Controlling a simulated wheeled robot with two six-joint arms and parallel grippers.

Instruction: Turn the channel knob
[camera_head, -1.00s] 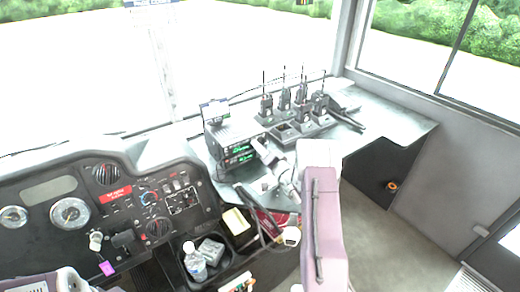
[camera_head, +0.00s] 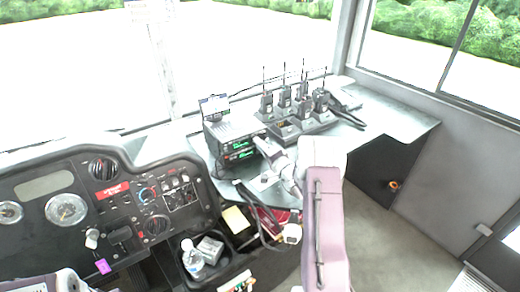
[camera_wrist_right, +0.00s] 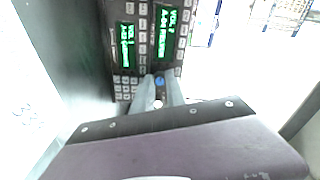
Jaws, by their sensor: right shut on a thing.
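Two stacked black radios with green lit displays stand on the grey desk; the lower radio (camera_head: 238,155) is at my right gripper (camera_head: 262,143). In the right wrist view the displays (camera_wrist_right: 167,32) show sideways, with rows of buttons beside them. A small blue-topped channel knob (camera_wrist_right: 159,80) sits between the fingertips of my right gripper (camera_wrist_right: 159,88), which is shut on it. The fingers hide part of the knob. In the head view the knob is hidden by the gripper. Part of my left arm shows at the lower left, but its gripper does not.
Several handheld radios (camera_head: 303,98) stand in a charger behind and right of my right gripper. A dashboard with gauges (camera_head: 66,209) is at left. A bottle (camera_head: 192,258) and a yellow pad (camera_head: 235,219) are below. The desk's right part (camera_head: 395,120) is clear.

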